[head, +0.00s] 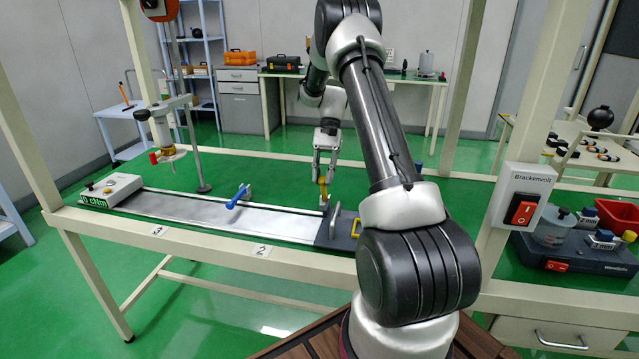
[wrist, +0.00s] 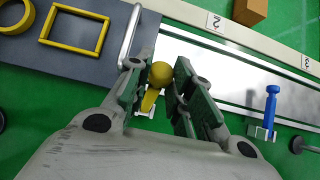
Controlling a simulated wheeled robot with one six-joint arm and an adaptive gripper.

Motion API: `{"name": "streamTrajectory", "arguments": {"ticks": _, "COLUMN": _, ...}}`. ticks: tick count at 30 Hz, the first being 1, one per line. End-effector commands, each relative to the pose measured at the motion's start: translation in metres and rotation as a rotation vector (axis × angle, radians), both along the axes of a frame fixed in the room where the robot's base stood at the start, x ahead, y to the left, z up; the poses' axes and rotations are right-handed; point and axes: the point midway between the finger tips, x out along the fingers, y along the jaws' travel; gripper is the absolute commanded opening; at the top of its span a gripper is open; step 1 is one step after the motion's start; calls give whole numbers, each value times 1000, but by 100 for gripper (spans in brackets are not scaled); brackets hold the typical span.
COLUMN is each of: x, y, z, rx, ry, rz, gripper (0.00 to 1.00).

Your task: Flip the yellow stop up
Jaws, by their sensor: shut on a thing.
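The yellow stop (head: 323,188) is a short lever with a round ball end, at the right end of the metal track (head: 220,212). In the wrist view its ball (wrist: 161,73) and tapering stem sit between the fingers. My gripper (head: 323,172) points down from above and is shut on the yellow stop; the fingers (wrist: 162,88) lie on both sides of it. The stop looks roughly upright in the head view, though the fingers partly hide it and its base. A blue stop (head: 237,197) leans low over the track farther left; it also shows in the wrist view (wrist: 271,105).
A metal handle (wrist: 130,35) stands beside the yellow stop on a dark plate (wrist: 30,55), with a yellow rectangular frame (wrist: 101,38). A white box (head: 110,189) is at the track's left end. A clamp stand (head: 160,125) rises behind. Bench posts frame the area.

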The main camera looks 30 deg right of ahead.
Motion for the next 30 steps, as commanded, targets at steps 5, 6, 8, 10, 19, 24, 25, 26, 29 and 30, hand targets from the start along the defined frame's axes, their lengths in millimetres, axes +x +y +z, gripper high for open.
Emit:
{"name": "streamTrajectory", "arguments": {"ticks": 5, "x": 15, "y": -14, "z": 0, "rx": -8, "ry": -12, "rz": -3, "gripper": 0}}
{"name": "streamTrajectory", "arguments": {"ticks": 6, "x": 18, "y": -17, "z": 0, "rx": -9, "ry": -12, "rz": -5, "gripper": 0}}
{"name": "streamTrajectory", "arguments": {"ticks": 8, "x": 21, "y": -21, "z": -1, "rx": -8, "ry": -11, "rz": -4, "gripper": 0}}
{"name": "streamTrajectory", "arguments": {"ticks": 10, "x": 25, "y": -25, "z": -1, "rx": -8, "ry": -9, "rz": -3, "gripper": 0}}
{"name": "streamTrajectory", "arguments": {"ticks": 19, "x": 38, "y": -38, "z": -4, "rx": -8, "ry": -6, "rz": -3, "gripper": 0}}
{"name": "streamTrajectory", "arguments": {"ticks": 24, "x": 41, "y": -42, "z": -5, "rx": -7, "ry": -6, "rz": -3, "gripper": 0}}
{"name": "streamTrajectory", "arguments": {"ticks": 25, "x": 42, "y": -42, "z": -5, "rx": -7, "ry": -6, "rz": -3, "gripper": 0}}
{"name": "streamTrajectory", "arguments": {"ticks": 26, "x": 42, "y": -43, "z": -5, "rx": -7, "ry": -6, "rz": -3, "gripper": 0}}
{"name": "streamTrajectory", "arguments": {"ticks": 29, "x": 43, "y": -44, "z": -6, "rx": -7, "ry": -6, "rz": -3, "gripper": 0}}
{"name": "streamTrajectory", "arguments": {"ticks": 30, "x": 43, "y": -45, "z": -6, "rx": -8, "ry": -6, "rz": -3, "gripper": 0}}
